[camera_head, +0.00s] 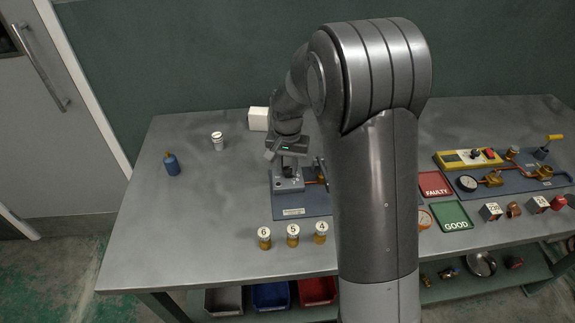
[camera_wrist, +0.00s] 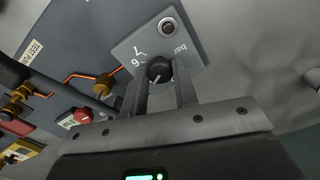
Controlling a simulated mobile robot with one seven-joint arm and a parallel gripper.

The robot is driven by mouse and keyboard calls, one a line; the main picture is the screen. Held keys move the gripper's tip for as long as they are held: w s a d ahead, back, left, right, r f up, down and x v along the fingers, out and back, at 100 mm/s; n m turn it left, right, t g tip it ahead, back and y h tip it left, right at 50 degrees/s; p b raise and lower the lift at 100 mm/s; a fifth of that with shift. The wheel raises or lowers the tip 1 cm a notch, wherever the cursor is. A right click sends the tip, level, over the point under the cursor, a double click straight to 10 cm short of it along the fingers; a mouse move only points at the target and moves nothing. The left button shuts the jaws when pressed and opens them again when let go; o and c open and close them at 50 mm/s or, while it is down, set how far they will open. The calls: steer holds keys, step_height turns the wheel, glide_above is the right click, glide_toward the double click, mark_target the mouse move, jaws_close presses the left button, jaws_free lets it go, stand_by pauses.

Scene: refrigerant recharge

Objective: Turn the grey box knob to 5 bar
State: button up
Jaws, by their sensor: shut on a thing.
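The grey box (camera_head: 289,184) stands on the blue-grey board, below my gripper, in the head view. In the wrist view the grey box (camera_wrist: 142,48) shows the marks "7", "6" and "bar" and a round button or lamp. Its black knob (camera_wrist: 160,70) has a pale pointer line; the lower marks are hidden by my fingers, and I cannot read the setting. My gripper (camera_wrist: 160,88) is shut on the knob, one finger on each side. In the head view my gripper (camera_head: 290,165) is small and partly dark.
Brass pieces labelled 6, 5 and 4 (camera_head: 293,235) stand in front of the board. A blue bottle (camera_head: 172,164), a white cup (camera_head: 217,141) and a white box (camera_head: 258,119) are nearby. Red FAULTY (camera_head: 435,184) and green GOOD (camera_head: 452,216) trays lie right. The table's left is mostly clear.

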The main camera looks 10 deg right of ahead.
mark_target(288, 169)
steer(key=m, duration=0.4)
steer(key=shift+m, duration=0.4)
stand_by(0.4)
steer(key=o, duration=1)
step_height(288, 169, up, 11)
steer(key=shift+f, duration=0.1)
